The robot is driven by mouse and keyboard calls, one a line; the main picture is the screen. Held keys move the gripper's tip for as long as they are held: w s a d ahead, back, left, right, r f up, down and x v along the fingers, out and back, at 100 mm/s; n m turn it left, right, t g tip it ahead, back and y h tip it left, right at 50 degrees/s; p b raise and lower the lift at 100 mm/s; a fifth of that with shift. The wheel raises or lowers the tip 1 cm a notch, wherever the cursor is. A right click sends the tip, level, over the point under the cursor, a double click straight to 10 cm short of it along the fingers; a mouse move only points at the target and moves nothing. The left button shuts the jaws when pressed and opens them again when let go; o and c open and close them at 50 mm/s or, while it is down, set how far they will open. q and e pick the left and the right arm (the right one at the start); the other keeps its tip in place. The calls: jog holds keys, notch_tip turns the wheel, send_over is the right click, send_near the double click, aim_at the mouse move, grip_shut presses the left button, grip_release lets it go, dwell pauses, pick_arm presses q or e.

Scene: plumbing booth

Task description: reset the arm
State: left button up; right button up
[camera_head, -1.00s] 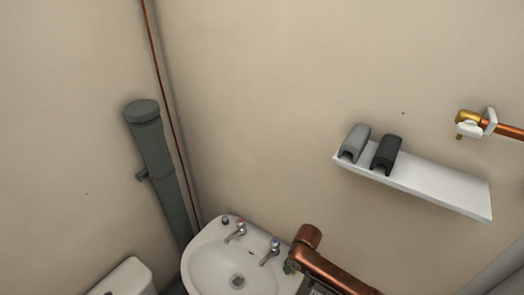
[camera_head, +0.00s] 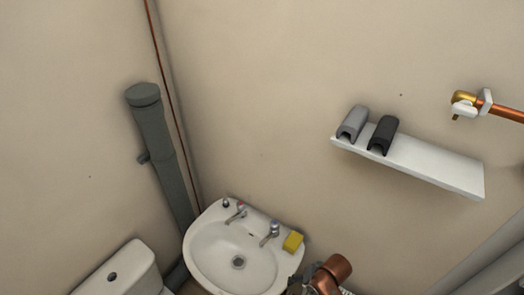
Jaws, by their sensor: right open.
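My right arm (camera_head: 333,270) shows as a copper-coloured link at the bottom edge, just right of the sink. Its gripper (camera_head: 300,285) is dark, partly cut off by the frame's lower edge and partly covered by the link. It is open, and I see nothing held in it. My left arm and gripper are not in view.
A white sink (camera_head: 215,262) with two taps has a yellow sponge (camera_head: 293,242) on its right rim. A white shelf (camera_head: 440,167) holds a grey holder (camera_head: 352,122) and a black one (camera_head: 382,134). A copper pipe (camera_head: 505,112), grey soil pipe (camera_head: 155,140) and toilet cistern (camera_head: 128,270) surround it.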

jog(key=s+d+n+t+h, duration=0.15)
jog(key=s+d+h, duration=0.25)
jog(key=s+d, duration=1.45)
notch_tip(320, 180, down, 37)
jog(key=n+g+b, duration=0.2)
jog(key=b, duration=0.5)
pick_arm(q)
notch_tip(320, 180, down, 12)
jog(key=b, duration=0.5)
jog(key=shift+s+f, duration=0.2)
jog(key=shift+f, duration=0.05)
pick_arm(e)
jog(key=s+f+y, duration=0.1)
jog(key=s+f, duration=1.8)
jog(key=f, duration=0.2)
jog(key=shift+s+f+g, duration=0.3)
jog(key=shift+f+g, duration=0.05)
jog(key=shift+f, duration=0.05)
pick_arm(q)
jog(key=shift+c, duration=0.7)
pick_arm(e)
jog(key=shift+c, duration=0.7)
